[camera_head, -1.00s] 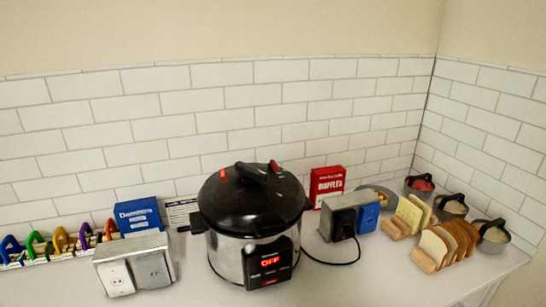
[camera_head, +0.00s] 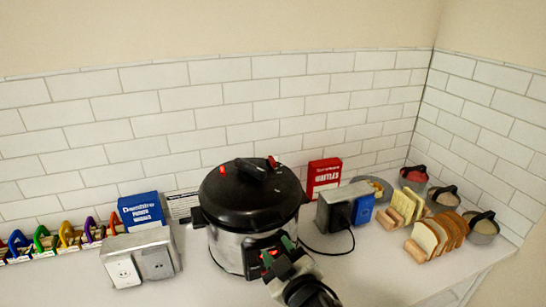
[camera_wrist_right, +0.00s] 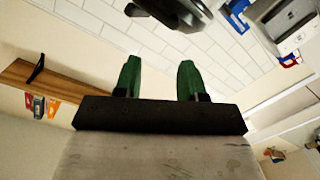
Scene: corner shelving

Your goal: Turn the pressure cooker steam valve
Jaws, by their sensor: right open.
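The pressure cooker (camera_head: 228,250) stands on the counter, with a silver body and a black lid (camera_head: 235,205). The lid has a dark handle on top, one small red mark (camera_head: 222,171) at its left and a red-tipped part (camera_head: 272,161) at its back right. I cannot tell which is the steam valve. My right gripper (camera_head: 278,250) is open, with green fingertips in front of the cooker's front panel, partly hiding it. The fingers also show apart and empty in the right wrist view (camera_wrist_right: 160,78), with a dark part of the cooker (camera_wrist_right: 175,12) beyond them. My left gripper is out of view.
A grey socket box (camera_head: 140,258) stands left of the cooker, another (camera_head: 335,208) right of it with a black cord. Blue (camera_head: 141,212) and red (camera_head: 324,176) boxes stand behind. Bread slices (camera_head: 438,235) and lidded pots fill the right corner. The front right counter (camera_head: 390,275) is clear.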

